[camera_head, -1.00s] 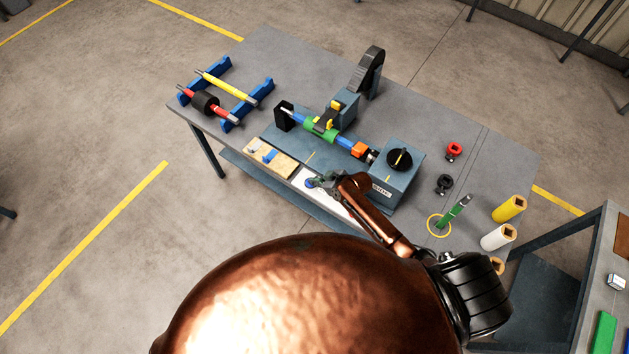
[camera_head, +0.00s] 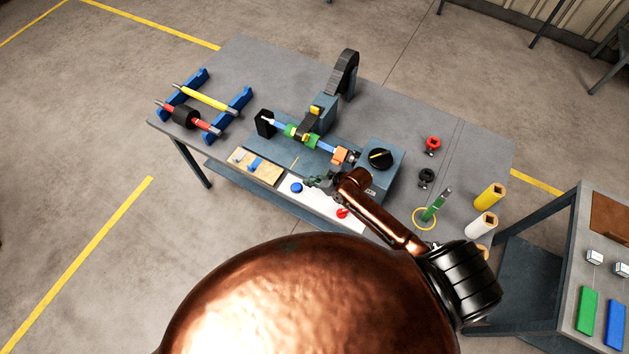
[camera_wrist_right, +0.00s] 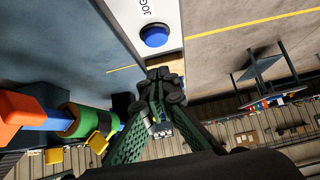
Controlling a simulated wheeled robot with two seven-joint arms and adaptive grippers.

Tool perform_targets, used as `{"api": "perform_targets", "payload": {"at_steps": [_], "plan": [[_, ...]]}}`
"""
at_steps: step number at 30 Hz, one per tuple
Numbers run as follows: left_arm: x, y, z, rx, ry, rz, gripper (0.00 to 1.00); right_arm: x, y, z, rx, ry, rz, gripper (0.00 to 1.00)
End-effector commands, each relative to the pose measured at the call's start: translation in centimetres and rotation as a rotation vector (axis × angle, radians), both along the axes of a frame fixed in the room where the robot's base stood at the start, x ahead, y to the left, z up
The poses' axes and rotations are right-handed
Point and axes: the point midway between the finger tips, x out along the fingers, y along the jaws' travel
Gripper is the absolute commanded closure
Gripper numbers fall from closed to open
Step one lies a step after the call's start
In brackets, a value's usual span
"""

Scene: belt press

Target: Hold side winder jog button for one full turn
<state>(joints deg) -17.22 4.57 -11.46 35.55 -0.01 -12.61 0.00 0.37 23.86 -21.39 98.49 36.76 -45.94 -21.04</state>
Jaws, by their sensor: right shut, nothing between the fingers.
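The blue jog button (camera_head: 296,188) sits on the white control panel (camera_head: 320,202) along the front of the winder machine. My right gripper (camera_head: 316,182) is shut and empty, just to the right of the button and apart from it in the head view. In the right wrist view the blue button (camera_wrist_right: 155,36), beside the printed word JOG, lies beyond my shut fingertips (camera_wrist_right: 165,77), with a gap in the picture. The winder shaft (camera_head: 325,146) carries blue, green and orange parts. My left gripper is not in view.
A red button (camera_head: 342,213) is on the same panel, close to my right arm. A black dial (camera_head: 381,159) tops the grey housing. A wooden board (camera_head: 255,166) lies left of the panel. Blue stands (camera_head: 238,104) hold rollers at the table's far left.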

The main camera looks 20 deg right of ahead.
Motion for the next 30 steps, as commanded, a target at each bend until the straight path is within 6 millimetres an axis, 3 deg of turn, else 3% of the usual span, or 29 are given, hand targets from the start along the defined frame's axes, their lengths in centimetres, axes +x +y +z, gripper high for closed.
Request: {"api": "perform_targets", "payload": {"at_steps": [9,30], "plan": [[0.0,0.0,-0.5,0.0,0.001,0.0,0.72,-1.9,-1.5,2.6,0.0,-0.002,0.0,1.0],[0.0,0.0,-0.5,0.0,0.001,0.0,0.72,-1.9,-1.6,2.8,0.001,-0.003,0.0,1.0]]}}
